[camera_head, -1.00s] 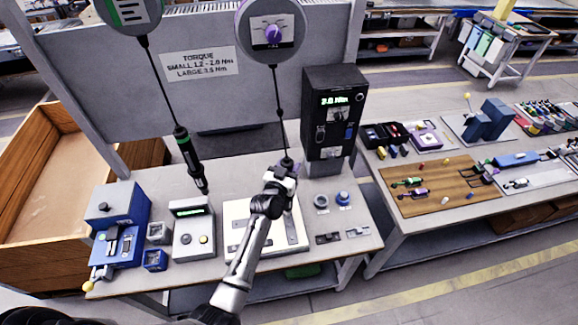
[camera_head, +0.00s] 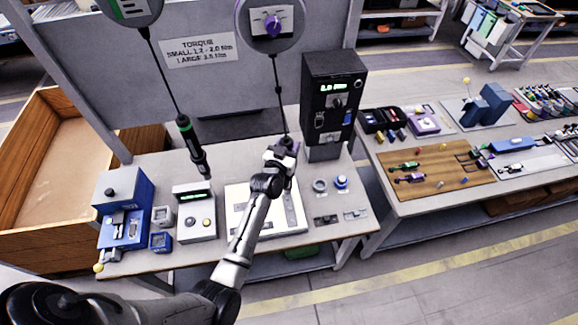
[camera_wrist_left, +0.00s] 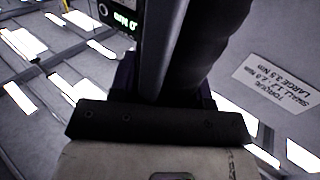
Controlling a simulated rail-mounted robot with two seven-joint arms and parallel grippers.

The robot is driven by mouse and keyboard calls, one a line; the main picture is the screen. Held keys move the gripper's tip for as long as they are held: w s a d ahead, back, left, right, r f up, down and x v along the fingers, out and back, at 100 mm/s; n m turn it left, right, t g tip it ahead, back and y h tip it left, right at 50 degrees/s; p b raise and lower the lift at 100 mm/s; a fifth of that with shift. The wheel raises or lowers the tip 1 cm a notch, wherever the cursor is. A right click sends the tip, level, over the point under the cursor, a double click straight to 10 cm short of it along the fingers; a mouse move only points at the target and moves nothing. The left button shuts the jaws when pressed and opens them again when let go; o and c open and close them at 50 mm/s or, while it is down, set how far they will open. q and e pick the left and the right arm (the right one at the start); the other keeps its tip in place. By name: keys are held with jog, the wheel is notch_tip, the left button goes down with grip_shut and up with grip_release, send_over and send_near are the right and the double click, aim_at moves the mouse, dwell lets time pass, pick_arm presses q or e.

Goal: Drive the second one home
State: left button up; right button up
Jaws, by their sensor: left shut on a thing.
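My left gripper (camera_head: 282,153) is shut on the purple-marked screwdriver (camera_head: 287,142), which hangs on a cable from the purple-dial balancer (camera_head: 271,22). The gripper is above the far right part of a white fixture plate (camera_head: 235,195) with grey strips. The tool's lower end is hidden by the gripper and arm, so I cannot tell whether it touches anything. No screws can be made out on the plate. In the left wrist view the dark handle of the screwdriver (camera_wrist_left: 190,45) rises from the gripper. My right gripper is not in view.
A green-banded screwdriver (camera_head: 190,143) hangs at left. A black controller (camera_head: 333,95) with a lit display stands behind right. A grey box with buttons (camera_head: 194,225) and a blue device (camera_head: 125,215) are left of the plate. Small cups (camera_head: 341,182) sit right.

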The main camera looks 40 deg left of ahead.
pick_arm(q)
jog(key=shift+s+d, duration=0.1)
jog(key=shift+d, duration=0.05)
jog(key=shift+s+d+p, duration=0.75)
jog(key=shift+d, duration=0.2)
jog(key=shift+s+d+p, duration=0.75)
jog(key=shift+d, duration=0.15)
jog(key=shift+f, duration=0.15)
jog(key=shift+f+b, duration=0.95)
jog(key=shift+f, duration=0.45)
jog(key=shift+f+b, duration=0.5)
jog(key=shift+f, duration=0.2)
jog(key=shift+f, duration=0.15)
dwell(0.3)
